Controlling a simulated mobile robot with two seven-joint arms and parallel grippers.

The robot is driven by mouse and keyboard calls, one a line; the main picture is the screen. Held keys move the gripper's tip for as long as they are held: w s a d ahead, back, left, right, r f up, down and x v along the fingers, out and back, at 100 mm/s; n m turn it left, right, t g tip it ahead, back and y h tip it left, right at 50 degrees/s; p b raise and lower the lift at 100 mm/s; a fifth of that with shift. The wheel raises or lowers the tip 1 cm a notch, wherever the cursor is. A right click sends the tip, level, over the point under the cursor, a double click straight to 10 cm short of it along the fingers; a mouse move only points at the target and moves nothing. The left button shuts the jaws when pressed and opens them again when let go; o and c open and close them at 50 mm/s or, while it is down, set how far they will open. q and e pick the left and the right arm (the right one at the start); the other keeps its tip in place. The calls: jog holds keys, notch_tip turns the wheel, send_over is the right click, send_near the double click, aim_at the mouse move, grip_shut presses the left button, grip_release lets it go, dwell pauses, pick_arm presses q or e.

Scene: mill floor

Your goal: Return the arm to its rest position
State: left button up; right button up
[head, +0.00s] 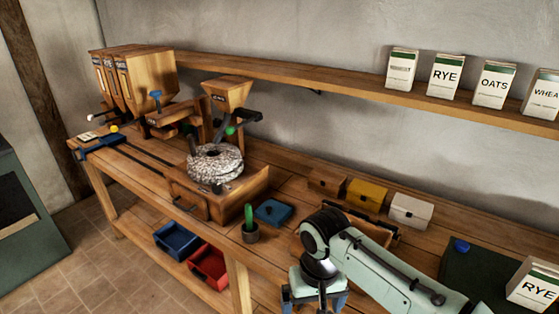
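My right arm comes in from the lower right, pale green with black joints. Its gripper (316,292) points down over the front part of the workbench (205,222), at the bottom edge of the view. The fingertips are cut off or hidden, so I cannot tell whether it is open or holds anything. My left arm and gripper are not in view.
A stone mill (215,163) stands further left. A RYE carton (535,287) stands at right.

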notch_tip(320, 180, down, 25)
jog(key=g+y+p, duration=0.2)
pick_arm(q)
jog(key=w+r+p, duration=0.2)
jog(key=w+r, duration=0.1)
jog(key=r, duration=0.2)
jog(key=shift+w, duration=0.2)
pick_arm(e)
jog(key=s+d+f+m, duration=0.3)
jog(key=s+f, duration=0.5)
jog(key=s, duration=0.2)
jog(key=s+d+f+m+t+y, duration=0.1)
jog(key=s+d+f+m, duration=0.1)
jog(key=s+f, duration=0.6)
jog(key=shift+s+d+f+m, duration=0.4)
jog(key=shift+s+d, duration=0.2)
jog(key=shift+s, duration=0.4)
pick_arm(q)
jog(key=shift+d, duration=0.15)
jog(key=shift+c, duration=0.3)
pick_arm(e)
jog(key=shift+c, duration=0.3)
